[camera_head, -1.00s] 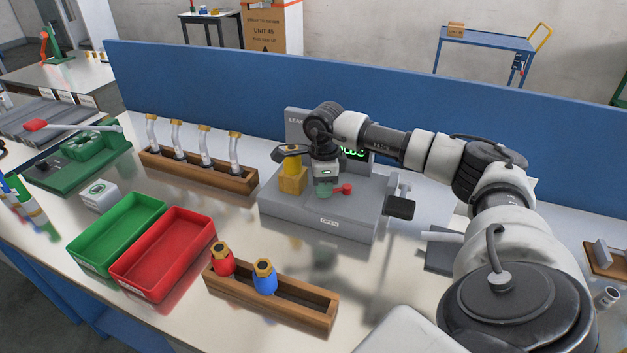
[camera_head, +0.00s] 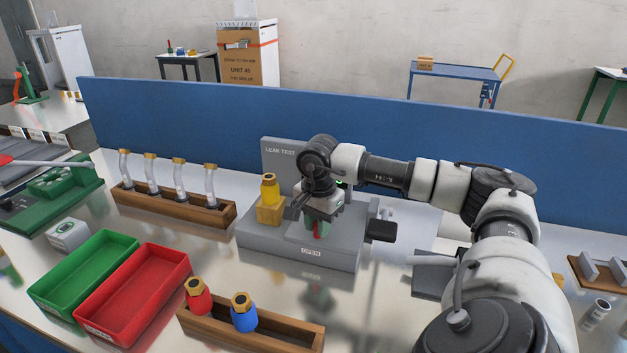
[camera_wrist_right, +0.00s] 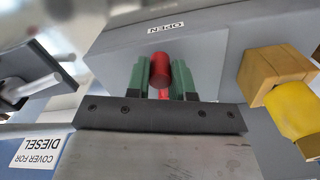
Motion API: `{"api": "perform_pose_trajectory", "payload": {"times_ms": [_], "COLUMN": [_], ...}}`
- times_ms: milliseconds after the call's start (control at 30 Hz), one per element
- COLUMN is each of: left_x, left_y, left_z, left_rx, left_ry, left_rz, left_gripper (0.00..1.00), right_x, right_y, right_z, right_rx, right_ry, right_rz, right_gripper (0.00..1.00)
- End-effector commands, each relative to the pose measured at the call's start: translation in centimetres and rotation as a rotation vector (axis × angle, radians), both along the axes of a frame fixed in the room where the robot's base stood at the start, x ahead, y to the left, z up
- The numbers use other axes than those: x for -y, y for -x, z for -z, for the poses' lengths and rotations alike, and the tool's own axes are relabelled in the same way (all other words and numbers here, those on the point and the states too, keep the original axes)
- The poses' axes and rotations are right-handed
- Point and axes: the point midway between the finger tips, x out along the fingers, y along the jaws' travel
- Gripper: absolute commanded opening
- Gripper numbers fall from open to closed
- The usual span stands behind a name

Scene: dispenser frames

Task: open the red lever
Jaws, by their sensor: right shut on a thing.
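The red lever (camera_head: 317,230) is on the grey leak test station (camera_head: 262,246), just behind its OPEN label (camera_head: 311,251). Its red knob points toward the front, at the OPEN label, in the right wrist view (camera_wrist_right: 160,69). My right gripper (camera_head: 312,226) is over the station, with its green fingers on both sides of the knob (camera_wrist_right: 161,78). It is shut on the red lever. The lever's base is mostly hidden by the gripper. My left gripper is not in view.
A yellow fitting (camera_head: 270,190) stands in a block left of my right gripper. A black handle (camera_head: 382,230) sticks out at the station's right. A wooden rack (camera_head: 285,334) with red and blue fittings and a red tray (camera_head: 160,292) lie in front. A blue partition (camera_head: 230,125) runs behind.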

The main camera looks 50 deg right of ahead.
Motion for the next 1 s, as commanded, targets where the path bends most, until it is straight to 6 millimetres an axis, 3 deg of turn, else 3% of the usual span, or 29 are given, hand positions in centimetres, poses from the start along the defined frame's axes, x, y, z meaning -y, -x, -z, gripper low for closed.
{"api": "perform_pose_trajectory", "payload": {"times_ms": [700,733,800,900,1000], "left_x": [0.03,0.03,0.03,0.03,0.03], "left_y": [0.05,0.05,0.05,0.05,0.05], "left_z": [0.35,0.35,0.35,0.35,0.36], "left_rx": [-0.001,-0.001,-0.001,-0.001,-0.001], "left_ry": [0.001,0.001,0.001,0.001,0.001], "left_rz": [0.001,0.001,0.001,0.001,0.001], "left_gripper": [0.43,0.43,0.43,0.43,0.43], "right_x": [0.28,0.28,0.27,0.25,0.24], "right_y": [0.46,0.46,0.45,0.44,0.43], "right_z": [-0.07,-0.07,-0.07,-0.06,-0.05], "right_rx": [-0.002,-0.002,-0.002,-0.001,-0.001], "right_ry": [0.002,0.002,0.002,0.001,0.001], "right_rz": [-0.069,-0.069,-0.069,-0.070,-0.070], "right_gripper": [0.00,0.25,0.36,0.48,0.48]}}
